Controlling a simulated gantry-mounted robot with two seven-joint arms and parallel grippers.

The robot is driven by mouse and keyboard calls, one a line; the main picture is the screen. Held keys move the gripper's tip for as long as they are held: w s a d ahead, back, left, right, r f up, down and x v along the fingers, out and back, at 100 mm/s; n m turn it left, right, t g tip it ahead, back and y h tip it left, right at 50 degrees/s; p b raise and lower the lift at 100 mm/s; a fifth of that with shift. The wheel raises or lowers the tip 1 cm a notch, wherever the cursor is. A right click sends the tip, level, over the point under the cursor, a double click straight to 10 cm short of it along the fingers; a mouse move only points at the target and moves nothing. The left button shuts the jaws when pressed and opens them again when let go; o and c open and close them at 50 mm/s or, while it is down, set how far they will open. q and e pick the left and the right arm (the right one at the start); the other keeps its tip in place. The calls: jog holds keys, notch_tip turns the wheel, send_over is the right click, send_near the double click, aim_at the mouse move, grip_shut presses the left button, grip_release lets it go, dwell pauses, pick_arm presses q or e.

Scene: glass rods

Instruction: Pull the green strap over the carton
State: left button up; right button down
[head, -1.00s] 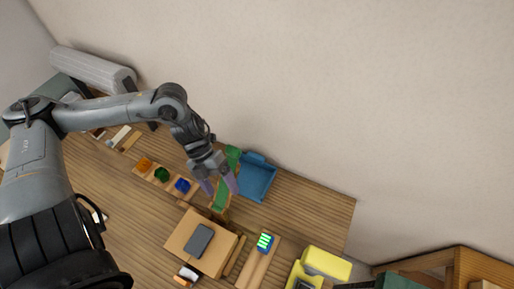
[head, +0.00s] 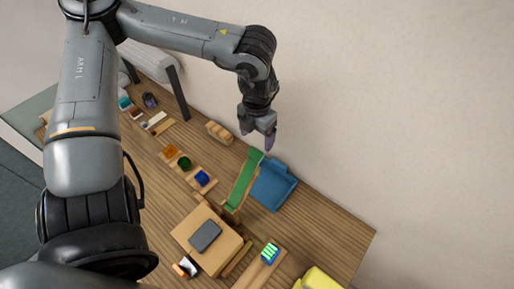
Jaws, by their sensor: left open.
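The carton (head: 184,231) is a brown box on the wooden table, low in the middle of the head view, with a dark flat object (head: 205,235) on top. The green strap (head: 243,181) stretches as a straight band on a narrow wooden-looking support, behind the carton and up to the right. It does not lie across the carton's top. My left gripper (head: 266,145) is open, its purple fingertips pointing down by the strap's far upper end. I cannot tell whether they touch it. My right gripper is not in view.
A blue tray (head: 277,187) stands right beside the strap. Orange, green and blue pieces sit on a wooden strip (head: 189,170) to the left. A wooden block with a striped piece (head: 270,253) and a yellow bin (head: 318,280) are at the lower right. The wall is behind.

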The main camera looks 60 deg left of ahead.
aim_at(257, 150)
pick_arm(q)
jog(key=shift+f+p, duration=0.4)
jog(key=shift+f, duration=3.1)
jog(key=shift+c, duration=0.3)
jog(key=shift+r, duration=0.1)
grip_shut()
